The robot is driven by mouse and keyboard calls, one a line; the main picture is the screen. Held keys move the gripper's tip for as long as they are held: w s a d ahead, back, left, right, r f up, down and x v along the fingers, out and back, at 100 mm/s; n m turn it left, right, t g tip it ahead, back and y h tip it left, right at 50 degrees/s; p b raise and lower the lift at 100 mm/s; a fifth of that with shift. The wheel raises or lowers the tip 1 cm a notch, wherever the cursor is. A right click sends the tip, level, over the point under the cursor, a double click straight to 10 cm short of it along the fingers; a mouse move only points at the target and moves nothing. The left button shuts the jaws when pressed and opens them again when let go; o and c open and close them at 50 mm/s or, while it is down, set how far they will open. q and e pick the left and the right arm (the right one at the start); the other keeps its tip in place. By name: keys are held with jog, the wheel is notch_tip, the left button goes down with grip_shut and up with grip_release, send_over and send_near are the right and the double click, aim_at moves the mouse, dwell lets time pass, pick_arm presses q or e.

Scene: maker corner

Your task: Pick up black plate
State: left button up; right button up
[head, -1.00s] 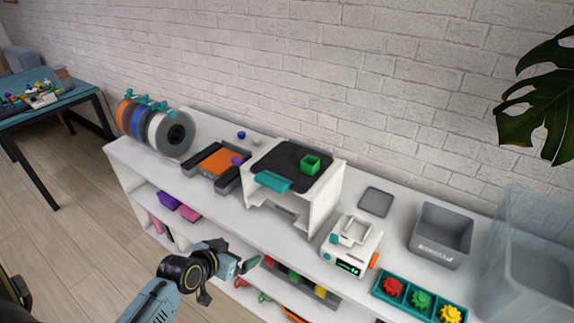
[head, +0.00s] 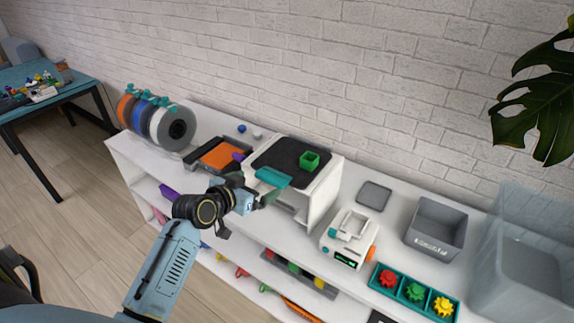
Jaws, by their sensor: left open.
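The black plate (head: 285,154) lies on top of a white box-shaped machine (head: 322,190) on the shelf top. A teal tab (head: 272,177) sticks out at its front edge. A small green open box (head: 309,160) stands on the plate's right part. My left gripper (head: 257,189) is open, in front of the machine and close to the teal tab. I cannot tell whether a finger touches the tab. Nothing shows between the fingers. My right gripper is not in view.
Left of the machine lies a black tray with an orange sheet (head: 217,155), near several filament spools (head: 172,128). To the right are a small white device (head: 349,237), a grey bin (head: 436,228) and a teal tray of gears (head: 402,296). A brick wall stands behind.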

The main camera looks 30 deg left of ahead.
aim_at(267, 179)
pick_arm(q)
jog(key=x, duration=0.5)
jog(key=shift+d, duration=0.2)
jog(key=c, duration=0.7)
